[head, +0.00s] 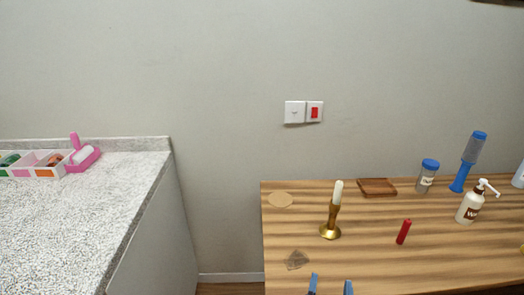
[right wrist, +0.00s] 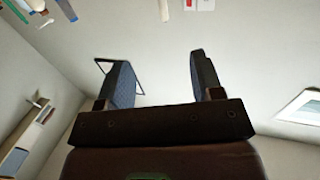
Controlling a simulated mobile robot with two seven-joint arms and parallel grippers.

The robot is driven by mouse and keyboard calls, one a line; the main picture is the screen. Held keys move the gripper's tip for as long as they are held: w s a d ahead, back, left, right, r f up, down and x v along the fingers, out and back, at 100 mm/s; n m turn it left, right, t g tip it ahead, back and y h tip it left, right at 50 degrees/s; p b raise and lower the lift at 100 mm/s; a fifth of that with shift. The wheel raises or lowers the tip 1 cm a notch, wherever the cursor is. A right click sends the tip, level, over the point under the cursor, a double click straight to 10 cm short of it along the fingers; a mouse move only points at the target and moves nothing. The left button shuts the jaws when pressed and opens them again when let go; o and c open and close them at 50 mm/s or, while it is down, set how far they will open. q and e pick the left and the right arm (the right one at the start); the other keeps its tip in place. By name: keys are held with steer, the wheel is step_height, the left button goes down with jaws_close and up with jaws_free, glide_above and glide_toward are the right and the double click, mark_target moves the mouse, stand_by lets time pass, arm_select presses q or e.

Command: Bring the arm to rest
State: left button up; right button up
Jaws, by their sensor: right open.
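My right gripper (head: 330,286) shows only as two blue fingertips at the bottom edge of the head view, in front of the wooden table (head: 360,262). In the right wrist view the right gripper (right wrist: 160,72) is open, its two dark fingers wide apart with nothing between them. My left gripper is in neither view. The rest of the right arm is hidden below the head view.
A speckled counter (head: 90,215) is at left, with a gap between.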

steer(key=s+d+f+n+g+y, duration=0.2)
steer(key=f+n+y, duration=0.1)
steer(key=f, duration=0.2)
steer(key=s+d+f+n+g+y, duration=0.2)
steer(key=f+n+y, duration=0.1)
steer(key=f, duration=0.2)
steer(key=s+d+f+m+g+h, duration=0.1)
steer(key=s+d+f+g, duration=0.1)
steer(key=s+d+f, duration=0.5)
steer(key=s+d, duration=0.2)
steer(key=s, duration=0.2)
steer(key=shift+s+d+m, duration=0.2)
steer(key=shift+d+m, duration=0.1)
